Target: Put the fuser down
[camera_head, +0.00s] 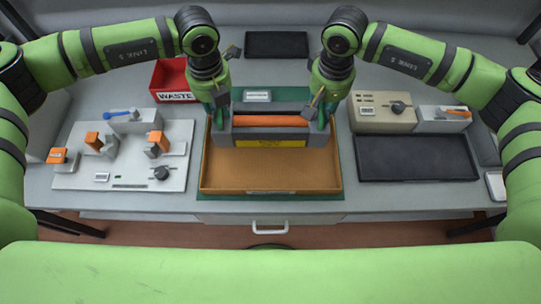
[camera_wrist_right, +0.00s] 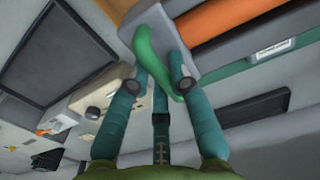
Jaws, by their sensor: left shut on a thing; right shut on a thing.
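The fuser (camera_head: 270,121) is a long dark grey unit with an orange roller and a yellow label on its front. It lies level across the back part of the brown tray (camera_head: 268,170); whether it touches the tray, I cannot tell. My left gripper (camera_head: 219,108) is shut on its left end. My right gripper (camera_head: 321,110) is shut on its right end. In the right wrist view, the fingers of the right gripper (camera_wrist_right: 163,72) close around the green handle (camera_wrist_right: 155,45) at the end of the fuser (camera_wrist_right: 217,22).
A red waste bin (camera_head: 170,82) stands behind left. A white panel with orange-topped fixtures (camera_head: 120,178) lies at left. A beige box (camera_head: 382,116) and a black tray (camera_head: 415,158) are at right. The front of the brown tray is empty.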

